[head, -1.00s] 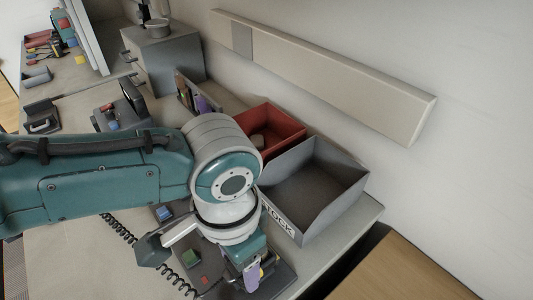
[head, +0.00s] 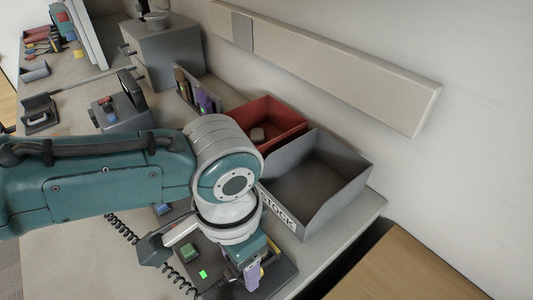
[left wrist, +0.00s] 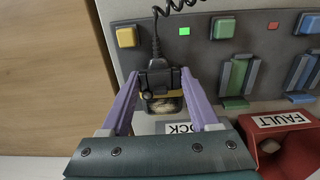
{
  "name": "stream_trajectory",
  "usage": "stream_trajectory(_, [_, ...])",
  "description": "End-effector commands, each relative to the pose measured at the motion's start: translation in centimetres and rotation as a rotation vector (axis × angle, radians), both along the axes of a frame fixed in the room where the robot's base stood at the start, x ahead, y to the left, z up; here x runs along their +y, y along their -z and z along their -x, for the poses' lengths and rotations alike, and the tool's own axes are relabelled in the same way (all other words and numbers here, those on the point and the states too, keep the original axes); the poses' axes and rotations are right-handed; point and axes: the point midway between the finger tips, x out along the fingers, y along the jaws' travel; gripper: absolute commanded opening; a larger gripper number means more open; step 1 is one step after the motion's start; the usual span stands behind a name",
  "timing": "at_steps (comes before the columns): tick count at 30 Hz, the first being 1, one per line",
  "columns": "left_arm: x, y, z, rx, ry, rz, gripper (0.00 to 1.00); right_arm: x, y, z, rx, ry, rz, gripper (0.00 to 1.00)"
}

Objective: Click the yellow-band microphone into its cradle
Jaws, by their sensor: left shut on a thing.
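The yellow-band microphone (left wrist: 160,104) is a dark body with a yellow band, between the purple fingers of my left gripper (left wrist: 163,112) in the left wrist view. The gripper is shut on it at the yellow end of the grey console (left wrist: 205,52). The microphone's cradle is hidden behind it, so I cannot see the contact. A coiled cord (left wrist: 156,40) runs up from it. A small lamp (left wrist: 184,31) between the yellow button (left wrist: 126,36) and the green button (left wrist: 223,27) glows green. In the head view my left gripper (head: 256,272) covers most of the microphone. My right gripper is not in view.
Green (left wrist: 235,76) and blue (left wrist: 301,72) cradles stand beside it; a lamp (left wrist: 272,25) between their buttons is red. The grey STOCK bin (head: 335,200) and red FAULT bin (head: 272,108) stand behind the console, near the wall. The counter's front left is mostly clear.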

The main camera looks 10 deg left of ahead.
Motion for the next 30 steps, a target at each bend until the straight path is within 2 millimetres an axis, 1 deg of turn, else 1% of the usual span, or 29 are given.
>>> stream_trajectory(5, [0.0,0.0,0.0,-0.001,0.000,0.001,0.13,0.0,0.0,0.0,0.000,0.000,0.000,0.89])
stream_trajectory(6, [0.0,0.0,0.0,-0.001,0.000,0.001,0.65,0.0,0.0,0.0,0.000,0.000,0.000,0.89])
stream_trajectory(14, [0.0,0.0,0.0,-0.001,0.000,0.001,0.94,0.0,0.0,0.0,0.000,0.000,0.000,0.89])
stream_trajectory(15, [0.0,0.0,0.0,-0.001,0.000,0.001,0.97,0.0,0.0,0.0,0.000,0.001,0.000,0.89])
stream_trajectory(23, [0.0,-0.2,0.0,-0.001,0.000,0.001,0.97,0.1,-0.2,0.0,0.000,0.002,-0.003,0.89])
stream_trajectory(26, [0.0,-1.4,0.0,-0.001,0.001,0.002,0.97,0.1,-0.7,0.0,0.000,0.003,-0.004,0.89])
stream_trajectory(30, [0.0,-4.2,0.0,-0.002,0.001,0.002,0.97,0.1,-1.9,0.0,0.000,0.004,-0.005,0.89])
